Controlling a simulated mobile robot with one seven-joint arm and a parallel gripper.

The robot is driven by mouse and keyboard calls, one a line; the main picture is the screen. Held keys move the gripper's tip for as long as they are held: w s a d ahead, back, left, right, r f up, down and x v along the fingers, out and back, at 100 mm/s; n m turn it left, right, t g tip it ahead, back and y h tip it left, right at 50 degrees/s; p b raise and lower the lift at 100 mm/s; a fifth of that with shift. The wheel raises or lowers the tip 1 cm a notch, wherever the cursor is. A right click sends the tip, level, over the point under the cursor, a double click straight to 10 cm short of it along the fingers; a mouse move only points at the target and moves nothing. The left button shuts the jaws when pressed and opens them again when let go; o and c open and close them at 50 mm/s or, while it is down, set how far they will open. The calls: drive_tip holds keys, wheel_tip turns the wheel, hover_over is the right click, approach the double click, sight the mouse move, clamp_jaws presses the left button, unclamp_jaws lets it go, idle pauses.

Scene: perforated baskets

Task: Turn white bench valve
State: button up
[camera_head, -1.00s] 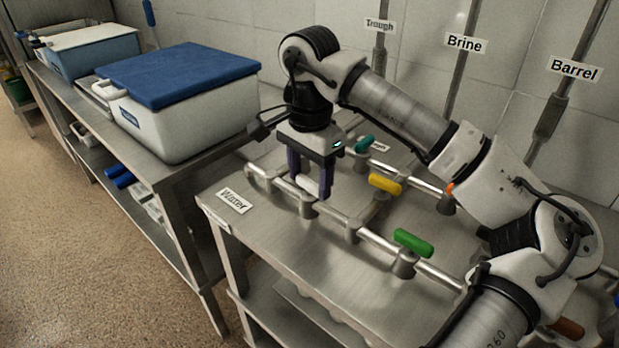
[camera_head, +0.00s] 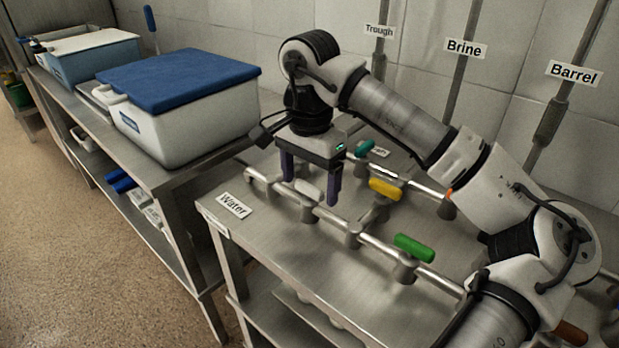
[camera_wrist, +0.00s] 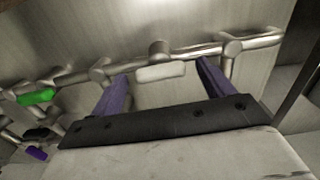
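The white valve handle (camera_head: 307,190) sits on the front pipe of the steel bench, near the "Water" label. In the wrist view the white handle (camera_wrist: 161,73) lies along the pipe, between and just beyond my fingers. My gripper (camera_head: 311,190) points down over the handle. Its two purple fingers are wide apart, one on each side of the handle. The wrist view also shows my gripper (camera_wrist: 160,80) open, with a gap between each finger and the handle. I cannot tell whether the fingertips reach down to the handle's height.
A green handle (camera_head: 413,247) is on the same pipe to the right. A yellow handle (camera_head: 385,188) and a teal handle (camera_head: 364,148) are behind. A white box with blue lid (camera_head: 180,100) stands on the left bench. The bench front near the "Water" label (camera_head: 234,205) is clear.

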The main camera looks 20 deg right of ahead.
sight(310, 185)
wheel_tip(310, 185, up, 14)
drive_tip(key=shift+p, duration=0.35)
idle(0.4)
drive_tip(key=shift+f, duration=0.1)
